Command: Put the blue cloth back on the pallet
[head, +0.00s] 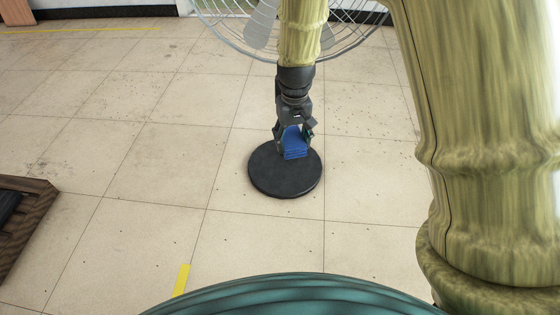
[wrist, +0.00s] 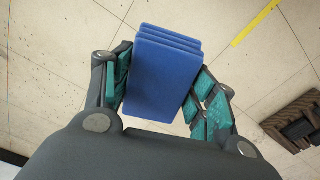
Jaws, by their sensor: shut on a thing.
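The blue cloth (head: 295,150) is a folded, layered block. It hangs between the fingers of my gripper (head: 295,135), which is shut on it. In the wrist view the cloth (wrist: 165,75) fills the space between the green-padded fingers of my gripper (wrist: 163,90), with its layered edge facing away. Tiled floor shows around and beyond it. The brown wooden pallet (head: 38,200) is cut off at the left edge of the head view, well to the left of my gripper. A brown slatted corner, likely the pallet (wrist: 285,112), shows at the right of the wrist view.
A fan's wire cage (head: 350,35) is behind my arm, and its round black base (head: 285,185) appears behind and below the cloth. A dark object (head: 8,207) lies on the pallet. Floor between the fan base and pallet is clear, with a yellow strip (head: 181,280).

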